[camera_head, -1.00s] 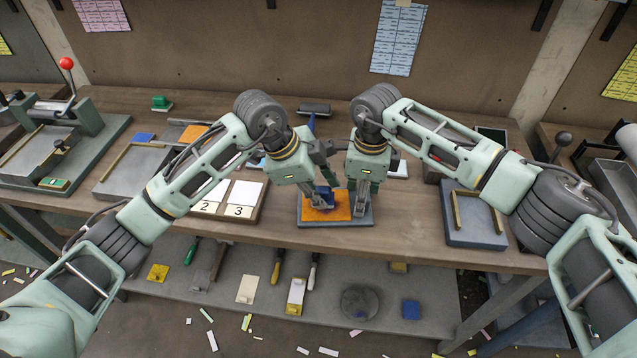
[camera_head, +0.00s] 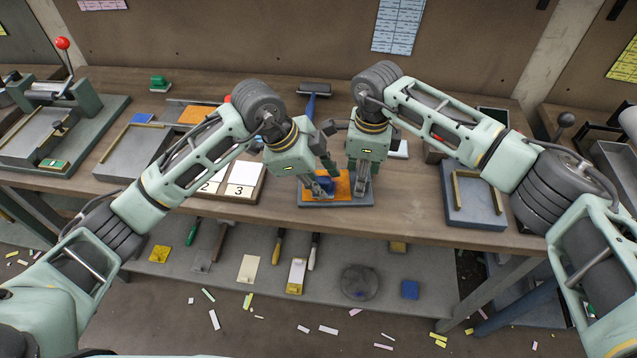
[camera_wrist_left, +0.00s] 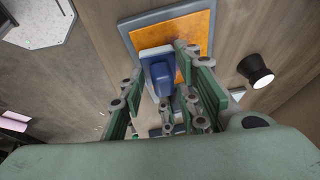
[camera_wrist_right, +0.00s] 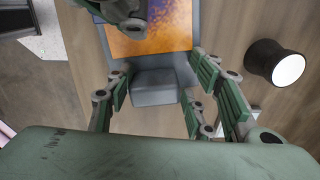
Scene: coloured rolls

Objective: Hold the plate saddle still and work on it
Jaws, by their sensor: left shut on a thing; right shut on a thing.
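The plate saddle (camera_head: 335,203) is a grey base on the bench's front part, with an orange plate (camera_head: 342,180) on it. Dark purple stains mark the plate in the right wrist view (camera_wrist_right: 165,30). My left gripper (camera_head: 321,189) is shut on a blue block with a grey base (camera_wrist_left: 158,72), held over the plate; whether it touches the plate is unclear. My right gripper (camera_head: 363,188) is shut on the saddle's grey end block (camera_wrist_right: 155,88). My arms hide part of the saddle in the head view.
White cards numbered 2 and 3 (camera_head: 240,190) lie left of the saddle. A blue-handled roller (camera_head: 313,88) lies behind. A grey tray (camera_head: 478,212) stands right. Several tools lie on the lower shelf (camera_head: 225,285).

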